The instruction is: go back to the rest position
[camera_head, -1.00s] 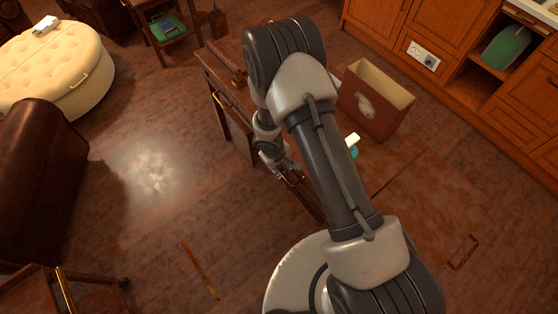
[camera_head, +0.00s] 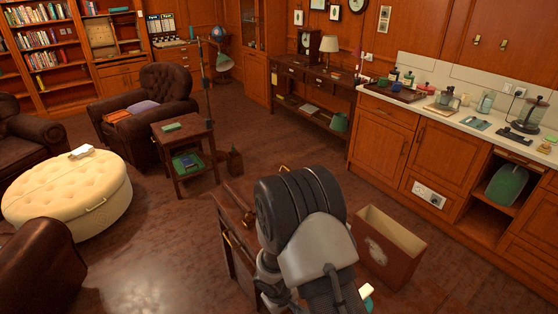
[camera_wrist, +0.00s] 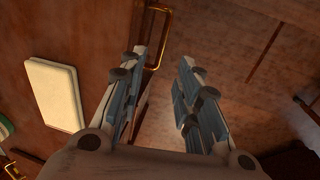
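My gripper (camera_wrist: 163,58) shows in the wrist view with its two fingers apart, open, and nothing between them. Beyond the fingers are a brass handle (camera_wrist: 157,42) and a reddish-brown wooden surface. A pale, flat rectangular object (camera_wrist: 55,95) lies to the left of the fingers, apart from them. In the head view my arm rises at the bottom middle and bends over a dark wooden table (camera_head: 229,220). The gripper's fingers are not clear there.
An open-topped brown box (camera_head: 383,262) stands right of my arm, with a small white-and-teal object (camera_head: 366,292) near it. A cream ottoman (camera_head: 70,200) and a side table (camera_head: 183,135) are left. A kitchen counter (camera_head: 475,115) runs along the right.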

